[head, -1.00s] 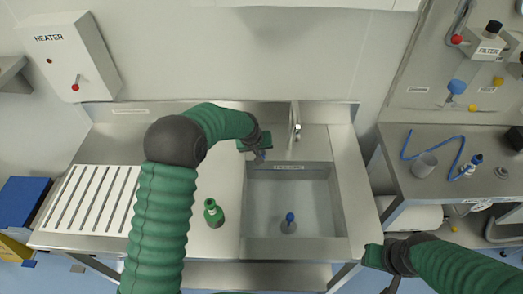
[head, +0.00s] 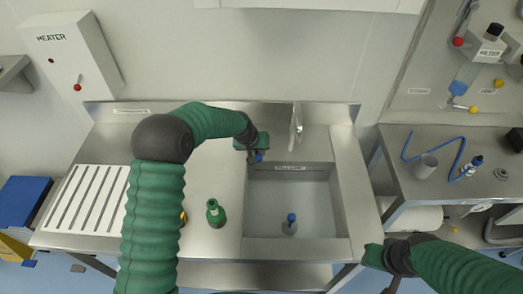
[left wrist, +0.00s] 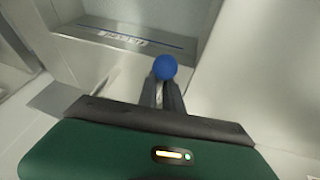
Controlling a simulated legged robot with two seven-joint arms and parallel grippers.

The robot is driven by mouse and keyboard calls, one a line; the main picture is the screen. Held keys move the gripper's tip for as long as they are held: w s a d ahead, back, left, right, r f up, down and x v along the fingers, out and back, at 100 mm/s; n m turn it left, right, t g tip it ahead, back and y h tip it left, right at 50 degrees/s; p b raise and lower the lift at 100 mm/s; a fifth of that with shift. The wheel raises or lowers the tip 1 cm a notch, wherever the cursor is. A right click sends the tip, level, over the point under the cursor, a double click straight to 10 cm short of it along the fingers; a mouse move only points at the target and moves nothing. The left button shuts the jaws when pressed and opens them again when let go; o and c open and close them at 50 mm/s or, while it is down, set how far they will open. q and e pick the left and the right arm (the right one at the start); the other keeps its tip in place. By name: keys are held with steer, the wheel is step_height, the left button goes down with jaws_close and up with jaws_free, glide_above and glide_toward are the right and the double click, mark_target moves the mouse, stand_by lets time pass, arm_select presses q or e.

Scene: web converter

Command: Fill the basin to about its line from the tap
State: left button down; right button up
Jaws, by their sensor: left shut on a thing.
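The basin (head: 330,215) is a steel sink set in the bench, with a labelled strip (head: 290,167) on its back wall. In the left wrist view the strip (left wrist: 125,40) has a blue line along it. A blue-knobbed piece (head: 290,222) stands on the basin floor. The tap (head: 296,128) rises behind the basin; a pale curved shape shows at its spout. My left gripper (head: 259,156) is shut on a blue knob (left wrist: 165,67) at the basin's back left corner. My right gripper (head: 373,257) is at the basin's front right; its fingers are unclear. I cannot tell the water level.
A green bottle (head: 215,213) stands on the bench left of the basin, near my left arm. A slotted drainboard (head: 85,198) lies farther left. A side bench (head: 425,190) at right holds a grey cup (head: 426,166) and a blue tube (head: 445,160).

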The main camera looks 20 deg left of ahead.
arm_select(q)
steer(key=shift+w+a+r+m+g+h, duration=0.15)
steer(key=shift+a+m+h, duration=0.25)
steer(key=shift+a+m, duration=0.5)
steer(key=shift+w+a+m+g+h, duration=0.1)
steer(key=shift+a+m+g+h, duration=0.25)
steer(key=shift+a+m, duration=0.55)
steer(key=shift+d, duration=0.3)
steer(key=c, duration=1.7)
jaws_free()
steer(key=shift+s, duration=0.1)
steer(key=shift+c, duration=0.2)
steer(key=shift+o, duration=1.2)
steer(key=shift+s, duration=0.1)
steer(key=b+v, duration=0.1)
steer(key=v, duration=1.5)
steer(key=shift+s+a+r+b, duration=0.15)
steer(key=shift+s+a+b, duration=0.1)
steer(key=shift+b, duration=0.15)
